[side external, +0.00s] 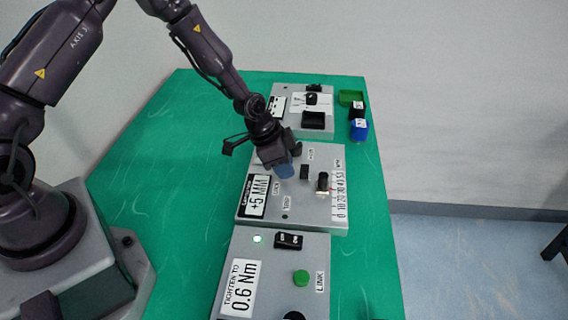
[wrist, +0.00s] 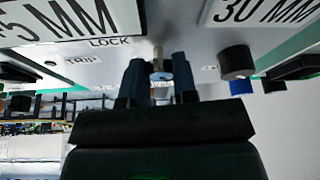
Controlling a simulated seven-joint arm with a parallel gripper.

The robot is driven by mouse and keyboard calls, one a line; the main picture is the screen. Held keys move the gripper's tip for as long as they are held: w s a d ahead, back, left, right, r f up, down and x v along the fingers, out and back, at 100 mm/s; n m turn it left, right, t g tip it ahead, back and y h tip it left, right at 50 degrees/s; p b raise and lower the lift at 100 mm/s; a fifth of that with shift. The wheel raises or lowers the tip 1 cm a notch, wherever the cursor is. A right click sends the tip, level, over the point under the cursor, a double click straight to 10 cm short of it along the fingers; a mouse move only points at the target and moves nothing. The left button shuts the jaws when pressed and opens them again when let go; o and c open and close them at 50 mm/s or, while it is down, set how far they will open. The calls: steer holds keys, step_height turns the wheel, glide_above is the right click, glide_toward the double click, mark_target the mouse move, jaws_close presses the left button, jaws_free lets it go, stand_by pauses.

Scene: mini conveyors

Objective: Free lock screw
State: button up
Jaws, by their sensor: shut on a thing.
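The lock screw (wrist: 158,62) shows in the wrist view as a slim pale post between my two blue fingertips, next to the LOCK label (wrist: 110,42). My gripper (wrist: 159,78) is shut on it. In the side view my gripper (side external: 284,170) is down at the middle grey unit (side external: 300,217), which bears a +5 MM plate (side external: 256,195). There the fingers hide the screw. I cannot tell how far the screw is turned.
The near unit has a 0.6 Nm plate (side external: 241,287), a lit lamp (side external: 257,239), a black switch (side external: 288,241) and a green button (side external: 301,278). Another unit (side external: 315,133) stands behind.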

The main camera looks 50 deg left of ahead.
steer(key=n+y, duration=0.1)
steer(key=n, duration=0.2)
steer(key=n+y, duration=0.1)
steer(key=n, duration=0.2)
steer(key=shift+d+t, duration=0.15)
steer(key=shift+t, duration=0.25)
steer(key=n+y, duration=0.1)
steer(key=n, duration=0.2)
steer(key=n+y, duration=0.1)
steer(key=n, duration=0.2)
steer(key=shift+y, duration=0.3)
steer(key=shift+g, duration=0.3)
steer(key=o, duration=0.9)
steer(key=v, duration=1.3)
